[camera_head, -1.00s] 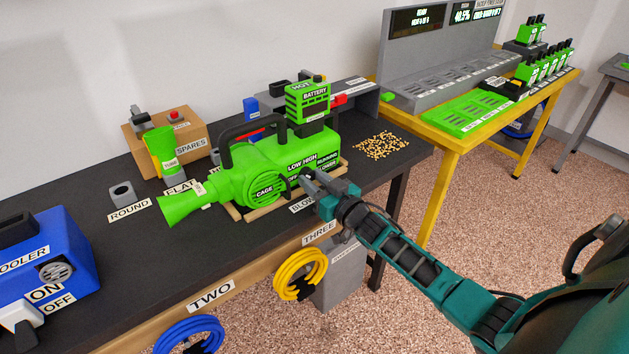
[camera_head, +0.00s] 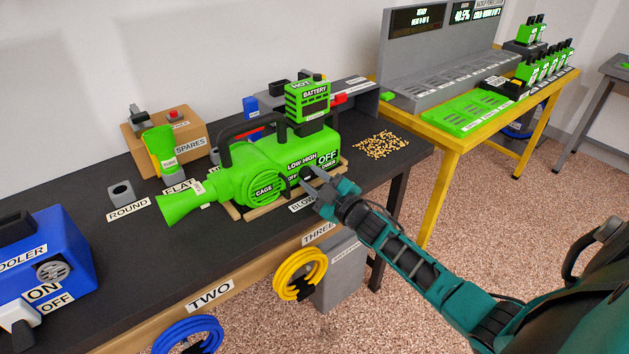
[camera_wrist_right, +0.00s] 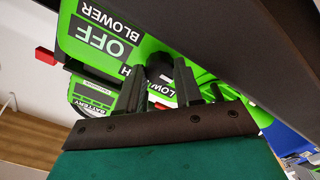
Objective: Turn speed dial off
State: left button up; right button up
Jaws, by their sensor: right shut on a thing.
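The green blower (camera_head: 235,180) lies on the dark bench with its nozzle to the left. Its side label (camera_head: 327,157) reads OFF, and the same label (camera_wrist_right: 103,35) shows upside down in the right wrist view. The black speed dial (camera_wrist_right: 160,68) is beside the LOW HIGH lettering (camera_head: 301,162). My right gripper (camera_head: 309,178) is at the blower's near side, shut on the dial, with its fingers hiding part of it. The dial's exact pointer position cannot be read. My left gripper is not in view.
A green battery block (camera_head: 307,100) sits on top of the blower. A blue cooler box (camera_head: 45,265) stands at the left, and a cardboard SPARES box (camera_head: 185,143) behind. Scattered pellets (camera_head: 381,145) lie right of the blower. Bare bench top is in front of the nozzle.

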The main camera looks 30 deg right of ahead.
jog(key=shift+n, duration=0.3)
jog(key=o, duration=1)
jog(key=shift+o, duration=0.2)
